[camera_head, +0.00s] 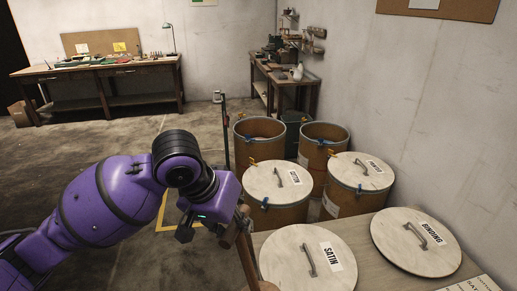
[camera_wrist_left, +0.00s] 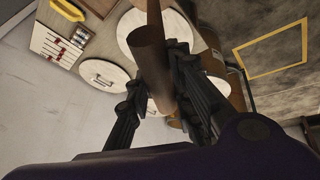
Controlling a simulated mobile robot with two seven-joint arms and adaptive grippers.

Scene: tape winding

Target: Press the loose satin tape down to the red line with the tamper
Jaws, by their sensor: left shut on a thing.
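My left gripper (camera_head: 234,226) is shut on the brown wooden tamper (camera_head: 246,262), whose shaft hangs down past the near edge of the table. In the left wrist view the tamper (camera_wrist_left: 150,52) shows as a brown cylinder between the two dark fingers. Two open drums (camera_head: 258,141) (camera_head: 322,144) stand side by side beyond my left gripper. Their insides are dark, and I cannot make out the loose satin tape or the red line. The SATIN lid (camera_head: 290,262) lies flat on the near table. My right gripper is not in view.
Two lidded drums (camera_head: 277,180) (camera_head: 361,171) stand between the open drums and the table (camera_head: 385,275). The BINDING lid (camera_head: 400,240) lies on the table beside the wall. Workbenches (camera_head: 98,73) (camera_head: 285,82) stand at the back. The floor left of the drums is mostly clear.

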